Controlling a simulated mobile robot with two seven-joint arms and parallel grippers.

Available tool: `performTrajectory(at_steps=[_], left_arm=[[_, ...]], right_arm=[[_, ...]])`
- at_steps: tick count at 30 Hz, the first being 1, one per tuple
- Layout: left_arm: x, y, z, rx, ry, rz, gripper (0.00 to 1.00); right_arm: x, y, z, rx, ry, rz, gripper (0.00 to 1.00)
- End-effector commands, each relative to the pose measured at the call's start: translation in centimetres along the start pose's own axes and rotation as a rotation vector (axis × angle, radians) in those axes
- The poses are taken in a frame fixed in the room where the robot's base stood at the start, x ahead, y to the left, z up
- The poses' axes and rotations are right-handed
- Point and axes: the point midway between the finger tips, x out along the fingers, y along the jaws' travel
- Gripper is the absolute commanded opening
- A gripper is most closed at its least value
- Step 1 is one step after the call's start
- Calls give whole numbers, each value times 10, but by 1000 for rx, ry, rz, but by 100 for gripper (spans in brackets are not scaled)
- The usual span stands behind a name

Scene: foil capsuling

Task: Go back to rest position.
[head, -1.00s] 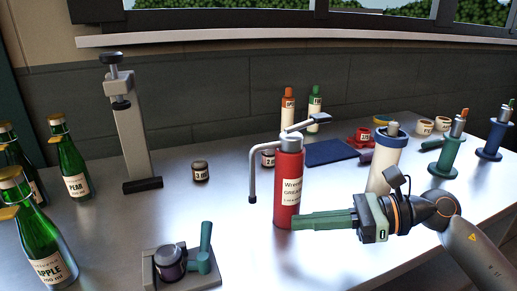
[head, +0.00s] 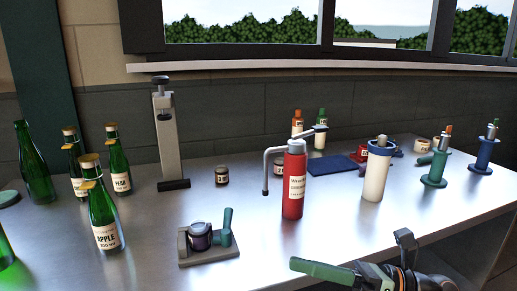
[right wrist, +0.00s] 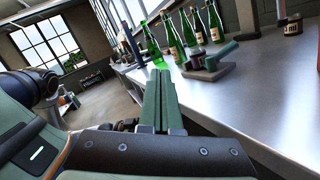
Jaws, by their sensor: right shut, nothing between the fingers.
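My right gripper (head: 322,272) is at the bottom of the head view, in front of the table's front edge and apart from everything on it. Its green fingers lie together, empty, and point left. In the right wrist view the shut fingers (right wrist: 161,100) point toward the table, with nothing between them. My left gripper is not in view.
The metal table (head: 350,225) holds green bottles (head: 105,218), a clamp stand (head: 168,135), a small lever fixture (head: 208,240), a red grease bottle (head: 293,185), a white cylinder (head: 376,172), and green (head: 437,165) and blue (head: 486,152) spool-like stands. The table's front middle is clear.

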Motion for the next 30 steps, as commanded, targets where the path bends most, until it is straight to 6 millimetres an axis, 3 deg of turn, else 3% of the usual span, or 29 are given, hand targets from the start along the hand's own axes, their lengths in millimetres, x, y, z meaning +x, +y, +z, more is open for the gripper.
performTrajectory(at_steps=[5, 10, 18, 24, 26, 30], left_arm=[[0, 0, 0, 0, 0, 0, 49], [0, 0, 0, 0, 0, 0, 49], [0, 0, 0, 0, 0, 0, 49], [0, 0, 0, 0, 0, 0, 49], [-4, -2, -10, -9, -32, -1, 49], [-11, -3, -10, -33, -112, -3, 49]], right_arm=[[-3, 0, -10, 489, -317, 19, 0], [-30, -24, -34, 1056, -672, 5, 0], [-86, -56, -123, 1815, -1169, -52, 0], [-114, -52, -199, 2224, -1476, -95, 0], [-114, -47, -188, 2240, -1494, -120, 0], [-117, -42, -188, 2269, -1541, -197, 0]])
